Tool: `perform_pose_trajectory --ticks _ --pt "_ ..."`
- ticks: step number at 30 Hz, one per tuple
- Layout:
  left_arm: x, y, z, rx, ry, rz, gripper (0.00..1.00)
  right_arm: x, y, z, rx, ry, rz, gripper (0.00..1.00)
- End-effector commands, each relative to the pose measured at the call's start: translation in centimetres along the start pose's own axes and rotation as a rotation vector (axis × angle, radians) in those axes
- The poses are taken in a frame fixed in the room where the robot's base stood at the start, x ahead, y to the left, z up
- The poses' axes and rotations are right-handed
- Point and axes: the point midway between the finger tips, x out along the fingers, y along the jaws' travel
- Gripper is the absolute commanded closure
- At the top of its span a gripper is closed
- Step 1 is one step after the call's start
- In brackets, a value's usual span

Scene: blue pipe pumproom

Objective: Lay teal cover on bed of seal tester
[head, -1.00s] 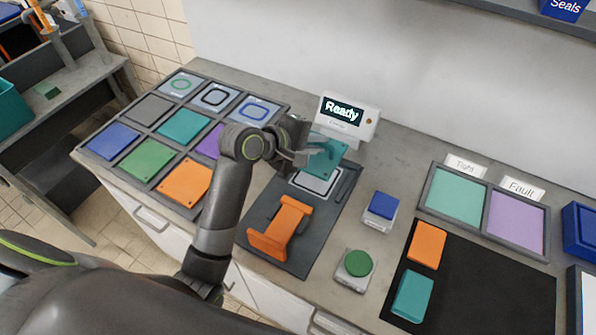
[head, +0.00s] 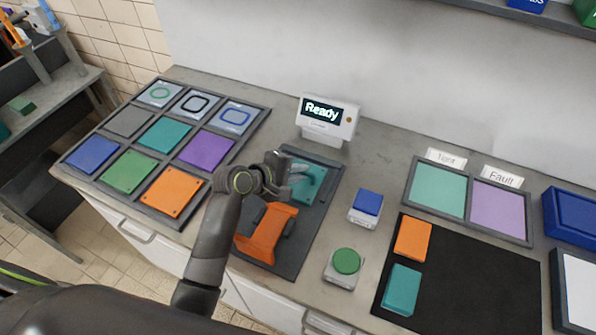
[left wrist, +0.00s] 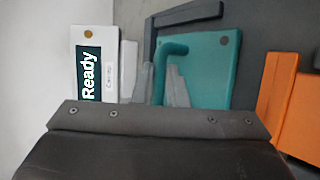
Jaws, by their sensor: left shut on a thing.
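The teal cover (head: 309,184) is a flat plate with a raised handle. It lies at or just above the bed of the seal tester (head: 328,165), a dark grey base; I cannot tell whether it rests fully. My left gripper (head: 290,170) is shut on the cover's handle. The left wrist view also shows the teal cover (left wrist: 208,75) with its handle between the fingers (left wrist: 168,88). The orange clamp part (head: 266,232) stands on the tester's near end. The display (head: 328,115) behind reads "Ready". My right gripper is not in view.
A rack of coloured plates (head: 130,125) lies left. A blue button (head: 367,203) and a green button (head: 346,262) stand right of the tester. Further right are a black mat (head: 470,285) with an orange and a teal block, and trays labelled "Tight" and "Fault" (head: 499,212).

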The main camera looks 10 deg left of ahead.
Motion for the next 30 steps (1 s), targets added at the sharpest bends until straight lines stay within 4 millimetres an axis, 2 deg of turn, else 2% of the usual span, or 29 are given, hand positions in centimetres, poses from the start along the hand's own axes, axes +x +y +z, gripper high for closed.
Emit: perform_pose_trajectory --ticks 2,3,7,16,20,23,30 --pt "0.1 -0.1 0.0 0.0 0.0 0.002 1.0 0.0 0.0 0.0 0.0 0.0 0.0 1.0" --pt "0.1 -0.2 -0.1 0.0 0.0 -0.001 0.84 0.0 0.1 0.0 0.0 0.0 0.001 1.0" --pt "0.1 -0.2 -0.1 0.0 0.0 -0.001 0.67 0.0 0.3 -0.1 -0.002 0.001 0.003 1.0" --pt "0.0 0.0 0.0 0.0 0.0 0.0 0.66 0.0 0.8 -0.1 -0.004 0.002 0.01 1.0" --pt "-0.8 0.0 -0.1 0.002 0.002 0.0 0.66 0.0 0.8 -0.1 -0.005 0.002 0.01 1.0" --pt "-2.1 0.0 -0.1 0.002 0.003 0.0 0.66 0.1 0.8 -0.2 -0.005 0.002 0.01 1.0" --pt "-6.7 0.0 -0.1 0.006 0.003 -0.001 0.66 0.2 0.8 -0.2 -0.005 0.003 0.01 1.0"
